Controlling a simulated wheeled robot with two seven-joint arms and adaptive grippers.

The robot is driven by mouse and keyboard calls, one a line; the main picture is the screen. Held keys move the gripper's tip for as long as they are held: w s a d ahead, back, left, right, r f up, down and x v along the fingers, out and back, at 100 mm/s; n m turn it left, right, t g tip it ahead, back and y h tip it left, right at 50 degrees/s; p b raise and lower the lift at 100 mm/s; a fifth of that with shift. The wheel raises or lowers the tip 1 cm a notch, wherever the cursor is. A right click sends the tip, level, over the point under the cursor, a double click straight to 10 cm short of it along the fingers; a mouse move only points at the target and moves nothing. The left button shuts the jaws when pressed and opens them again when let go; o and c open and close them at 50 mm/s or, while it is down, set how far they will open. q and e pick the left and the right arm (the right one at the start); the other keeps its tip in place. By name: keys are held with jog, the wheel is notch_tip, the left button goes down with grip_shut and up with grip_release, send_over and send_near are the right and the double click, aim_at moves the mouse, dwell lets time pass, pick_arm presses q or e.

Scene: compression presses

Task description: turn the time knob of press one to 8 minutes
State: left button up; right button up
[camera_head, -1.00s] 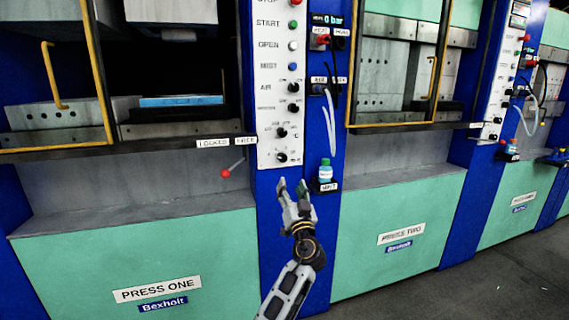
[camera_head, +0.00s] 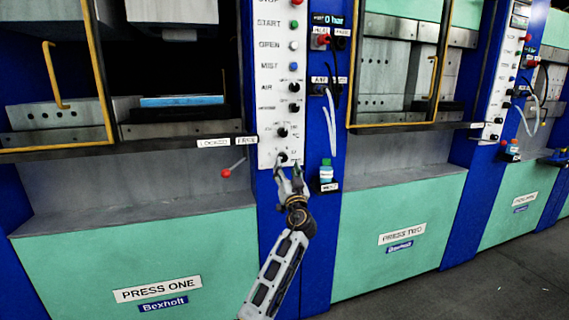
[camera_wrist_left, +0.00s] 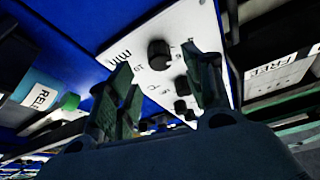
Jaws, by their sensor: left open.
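The time knob (camera_head: 283,157) is the lowest black knob on the white control panel (camera_head: 267,100) of press one. In the left wrist view the black time knob (camera_wrist_left: 159,54) sits beside the letters "min" and a few dial numbers. I cannot make out its pointer setting. My left gripper (camera_head: 288,169) is open and empty, just below the time knob and close to the panel's bottom edge. In the left wrist view its two fingers (camera_wrist_left: 163,80) stand apart, with the knob showing between and beyond their tips. Contact with the knob is not visible. My right gripper is not in view.
A lever with a red ball (camera_head: 227,173) juts out on the left. Other knobs and buttons line the panel above. Black and white hoses (camera_head: 330,120) hang right of it.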

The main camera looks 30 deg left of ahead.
aim_at(284, 159)
pick_arm(q)
jog(key=shift+x, duration=2.25)
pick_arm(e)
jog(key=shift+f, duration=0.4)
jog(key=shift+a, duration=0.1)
pick_arm(q)
jog(key=c, duration=1)
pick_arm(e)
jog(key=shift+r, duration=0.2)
